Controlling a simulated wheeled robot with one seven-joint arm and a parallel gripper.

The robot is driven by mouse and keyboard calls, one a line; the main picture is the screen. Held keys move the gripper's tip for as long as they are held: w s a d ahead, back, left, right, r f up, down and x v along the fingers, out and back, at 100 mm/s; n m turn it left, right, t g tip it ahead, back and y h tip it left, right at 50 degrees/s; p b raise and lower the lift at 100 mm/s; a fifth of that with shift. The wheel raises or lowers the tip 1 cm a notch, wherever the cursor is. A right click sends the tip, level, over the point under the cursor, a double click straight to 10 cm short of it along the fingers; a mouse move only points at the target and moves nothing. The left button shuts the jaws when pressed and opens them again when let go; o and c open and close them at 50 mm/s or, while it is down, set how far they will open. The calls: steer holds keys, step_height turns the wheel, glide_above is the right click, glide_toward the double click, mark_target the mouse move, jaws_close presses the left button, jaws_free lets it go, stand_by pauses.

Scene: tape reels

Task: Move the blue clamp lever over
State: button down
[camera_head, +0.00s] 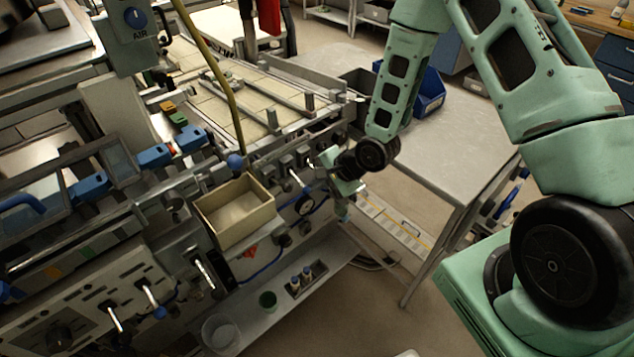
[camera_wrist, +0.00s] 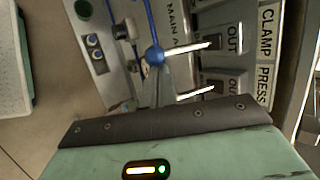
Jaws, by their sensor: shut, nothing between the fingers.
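In the wrist view, a blue ball knob (camera_wrist: 154,55) sits at the left end of a bright metal lever rod (camera_wrist: 190,48). The rod comes out of a panel slot marked OUT, beside a CLAMP PRESS label (camera_wrist: 267,60). A second metal rod (camera_wrist: 197,94) lies below it; its left end is hidden by my gripper. My gripper (camera_wrist: 154,82) is shut and empty, its fingertips just below the blue knob in the picture; I cannot tell if they touch it. In the head view my gripper (camera_head: 347,186) is at the machine's front panel.
An open tan box (camera_head: 236,212) is fixed on the machine front, left of my gripper. A metal shelf (camera_head: 325,277) runs below. A grey table (camera_head: 455,135) with a blue bin (camera_head: 428,95) stands to the right. A blue hose (camera_wrist: 150,20) passes near the knob.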

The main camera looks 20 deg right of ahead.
steer(key=shift+r+g+h+p, duration=0.4)
steer(key=shift+r+g+p, duration=0.7)
steer(key=shift+p, duration=1.2)
steer(key=shift+r+m+g+h+p, duration=0.35)
steer(key=shift+r+g+p, duration=0.3)
steer(key=shift+g+p, duration=0.5)
steer(key=shift+w+a+r+g+h+p, duration=0.1)
steer(key=shift+w+r+g+h+p, duration=0.15)
steer(key=shift+r+g+p, duration=0.4)
steer(key=shift+r, duration=0.2)
steer(key=shift+r+p, duration=0.5)
steer(key=shift+r, duration=0.25)
steer(key=shift+r, duration=0.1)
